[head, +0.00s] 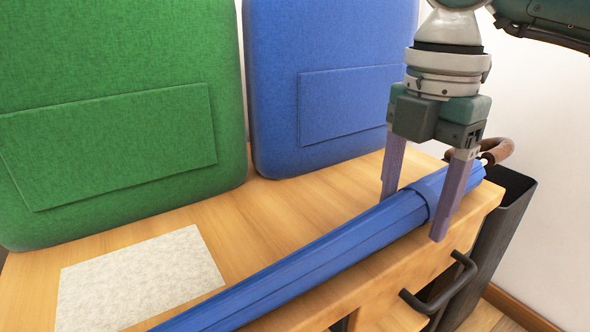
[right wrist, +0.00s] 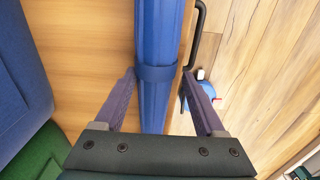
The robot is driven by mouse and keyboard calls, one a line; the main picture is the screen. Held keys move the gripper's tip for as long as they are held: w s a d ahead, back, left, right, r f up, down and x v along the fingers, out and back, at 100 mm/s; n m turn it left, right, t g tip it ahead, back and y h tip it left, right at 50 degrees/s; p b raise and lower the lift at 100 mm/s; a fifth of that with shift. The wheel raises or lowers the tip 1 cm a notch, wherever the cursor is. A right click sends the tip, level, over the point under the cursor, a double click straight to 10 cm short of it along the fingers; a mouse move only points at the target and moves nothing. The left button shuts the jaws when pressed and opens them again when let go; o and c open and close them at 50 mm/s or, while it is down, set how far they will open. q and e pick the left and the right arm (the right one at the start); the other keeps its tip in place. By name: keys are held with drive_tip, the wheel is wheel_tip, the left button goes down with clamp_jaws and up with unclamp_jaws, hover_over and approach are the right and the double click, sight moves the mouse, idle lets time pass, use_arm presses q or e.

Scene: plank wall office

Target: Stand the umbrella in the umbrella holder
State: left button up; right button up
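The blue folded umbrella (head: 330,255) lies along the front edge of a wooden cabinet top, its brown curved handle (head: 497,151) at the right end. My right gripper (head: 412,215) is open and points down, with one finger on each side of the umbrella near its strap. In the right wrist view the umbrella (right wrist: 157,75) runs between the spread fingers (right wrist: 160,88), with a gap on both sides. A dark, tall, open-topped bin (head: 510,205), which looks like the umbrella holder, stands on the floor beside the cabinet's right end. My left gripper is not in view.
The wooden cabinet top (head: 285,215) bears a green bag (head: 110,60) and a blue bag (head: 320,50) at the back. A pale flat sheet (head: 140,280) lies at the left. A dark drawer handle (head: 440,290) sticks out at the front. A white wall stands at right.

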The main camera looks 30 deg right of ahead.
drive_tip(key=shift+o, duration=0.9)
